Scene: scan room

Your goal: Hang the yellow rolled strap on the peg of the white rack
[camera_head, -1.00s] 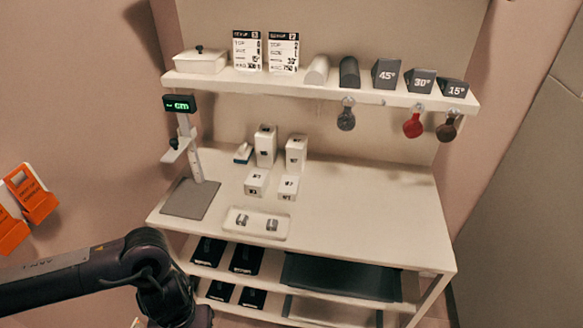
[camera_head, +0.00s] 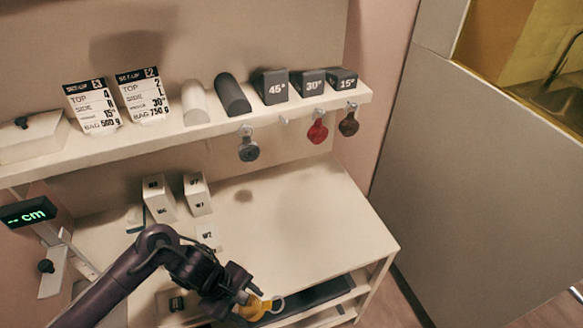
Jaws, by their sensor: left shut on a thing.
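The yellow rolled strap (camera_head: 257,307) is at the bottom of the view, with a pale ring at its right end. My left gripper (camera_head: 243,297) is shut on it and holds it near the front of the white table, well below the pegs. The white rack (camera_head: 150,143) is the shelf above the table, with pegs along its front edge. A bare peg (camera_head: 283,121) shows between a hanging grey strap (camera_head: 248,148) and a hanging red strap (camera_head: 317,130). A brown strap (camera_head: 348,124) hangs farther right. My right gripper is not in view.
White boxes (camera_head: 198,195) stand on the table at the back left. A height gauge (camera_head: 30,212) stands at left. The table's right part (camera_head: 320,205) is clear.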

